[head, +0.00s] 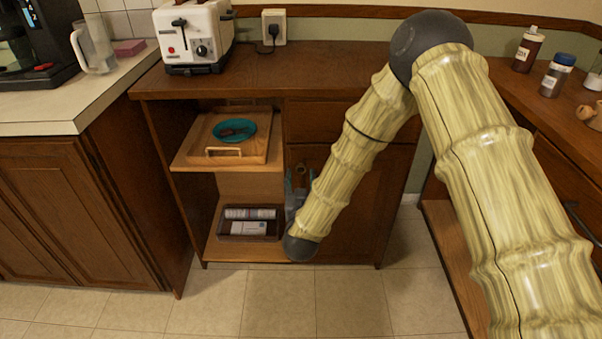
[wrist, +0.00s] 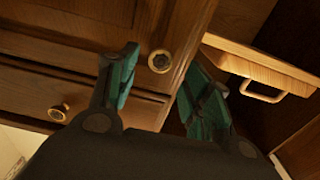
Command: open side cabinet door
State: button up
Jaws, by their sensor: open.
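The brown wooden cabinet door (head: 356,220) is in the lower right part of the middle cabinet in the head view, partly hidden behind my arm. It looks closed. In the wrist view, the round brass knob (wrist: 160,61) sits near the edge of the door (wrist: 105,45). My gripper (wrist: 157,80) is open and empty, with its two teal-padded fingers on either side of the knob in the picture. I cannot tell whether they touch it. In the head view my gripper (head: 299,185) is small and partly hidden by my arm.
Left of the door is an open compartment with a pulled-out wooden tray (head: 216,163) holding a teal plate (head: 234,130). A dark box (head: 249,233) is below. Another knob (wrist: 58,112) shows in the wrist view. A toaster (head: 194,36) stands above. The tiled floor in front is clear.

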aim_at(301, 169)
jog(key=shift+w, duration=2.1)
grip_shut()
